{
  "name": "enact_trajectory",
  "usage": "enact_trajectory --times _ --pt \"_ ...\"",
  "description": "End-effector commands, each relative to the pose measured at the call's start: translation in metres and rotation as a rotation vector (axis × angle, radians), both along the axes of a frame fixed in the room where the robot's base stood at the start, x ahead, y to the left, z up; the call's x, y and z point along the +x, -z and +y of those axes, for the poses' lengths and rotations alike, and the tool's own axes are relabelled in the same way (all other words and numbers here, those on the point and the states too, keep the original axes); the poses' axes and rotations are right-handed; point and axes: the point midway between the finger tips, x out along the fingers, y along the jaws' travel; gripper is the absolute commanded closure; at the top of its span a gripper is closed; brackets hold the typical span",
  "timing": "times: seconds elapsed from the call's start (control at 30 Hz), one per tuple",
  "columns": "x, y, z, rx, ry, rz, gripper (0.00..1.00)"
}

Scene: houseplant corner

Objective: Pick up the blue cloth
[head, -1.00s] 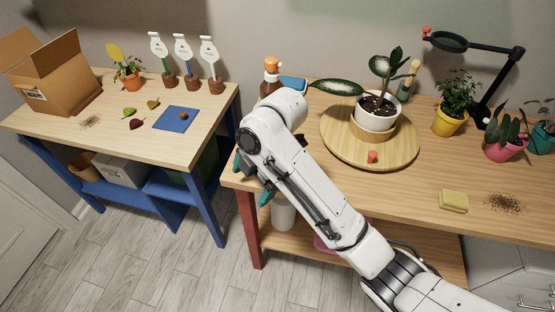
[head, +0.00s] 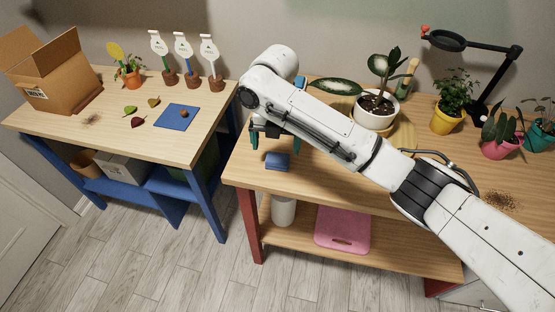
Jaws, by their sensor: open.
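A small folded blue cloth (head: 277,161) lies on the right wooden table, near its front left corner. My gripper (head: 274,143) points down just above and behind the cloth in the picture. Its teal fingers are spread apart, one at each side, with nothing seen between them. The gap between the fingers and the cloth is hard to judge. My arm hides part of the gripper.
A flat blue mat (head: 172,124) with a small brown thing lies on the left table. A yellow pot (head: 447,121) stands further right. A pink board (head: 342,230) is on the lower shelf.

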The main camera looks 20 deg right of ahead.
Motion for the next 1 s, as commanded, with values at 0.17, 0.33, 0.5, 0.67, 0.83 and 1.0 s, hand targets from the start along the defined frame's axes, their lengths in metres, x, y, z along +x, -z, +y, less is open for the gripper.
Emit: enact_trajectory --times 0.17,0.33,0.5,0.67,0.83,1.0 --pt "0.000 0.017 -0.003 0.001 0.003 0.003 0.00" --pt "0.001 0.042 -0.006 0.000 0.002 0.002 0.00" --pt "0.001 0.053 -0.006 0.000 0.002 0.000 0.00" --pt "0.001 0.053 -0.006 0.001 0.002 -0.001 0.00" --pt "0.001 0.053 -0.005 0.001 0.002 -0.001 0.12" --pt "0.001 0.053 -0.005 0.002 0.002 -0.001 0.29"
